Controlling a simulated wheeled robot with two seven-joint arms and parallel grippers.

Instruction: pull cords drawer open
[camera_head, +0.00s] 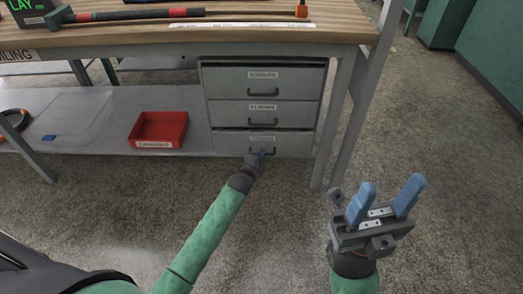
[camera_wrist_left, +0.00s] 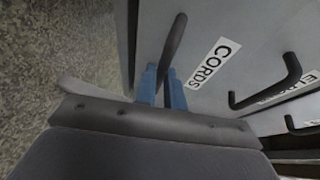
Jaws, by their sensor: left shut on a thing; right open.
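The cords drawer (camera_head: 295,146) is the bottom one of three grey drawers under the workbench. Its white label reads CORDS in the left wrist view (camera_wrist_left: 214,62). My left gripper (camera_head: 260,158) is at the dark bar handle of this drawer. In the left wrist view its blue fingers (camera_wrist_left: 163,88) are shut on the handle (camera_wrist_left: 175,42). A thin dark gap shows above the drawer front, and the front looks about in line with the others. My right gripper (camera_head: 385,203) is open and empty, in the air to the right of the drawers.
The middle drawer (camera_head: 300,114) and top drawer (camera_head: 305,82) sit above with handles of their own. A workbench leg (camera_head: 332,125) stands just right of the drawers. A red bin (camera_head: 158,129) is on the lower shelf. The floor in front is clear.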

